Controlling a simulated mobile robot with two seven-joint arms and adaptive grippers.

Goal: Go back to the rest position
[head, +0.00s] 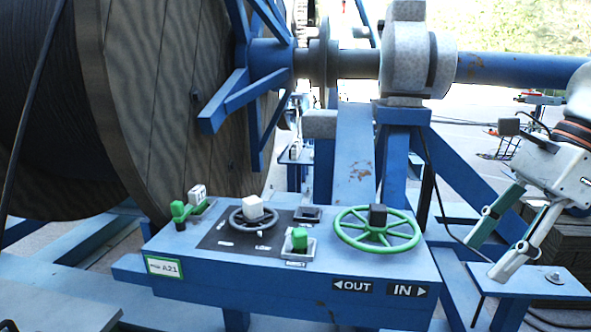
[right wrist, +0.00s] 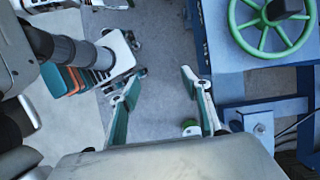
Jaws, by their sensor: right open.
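My right gripper (head: 487,252) is at the right of the head view, to the right of the blue control box (head: 300,262) and apart from it. Its two fingers are spread with nothing between them. In the right wrist view the open gripper (right wrist: 155,90) hangs over grey floor. The green handwheel (head: 377,238) lies on the box top and also shows at the upper right of the right wrist view (right wrist: 268,25). A smaller dark wheel with a white hub (head: 253,212) and a green lever (head: 182,210) are on the box too. My left gripper is in neither view.
A large wooden cable reel (head: 165,90) fills the left, on a blue shaft (head: 510,70) held by a grey bearing block (head: 405,60). Blue frame beams stand behind the box. A small blue ledge (head: 535,283) is just below my right gripper.

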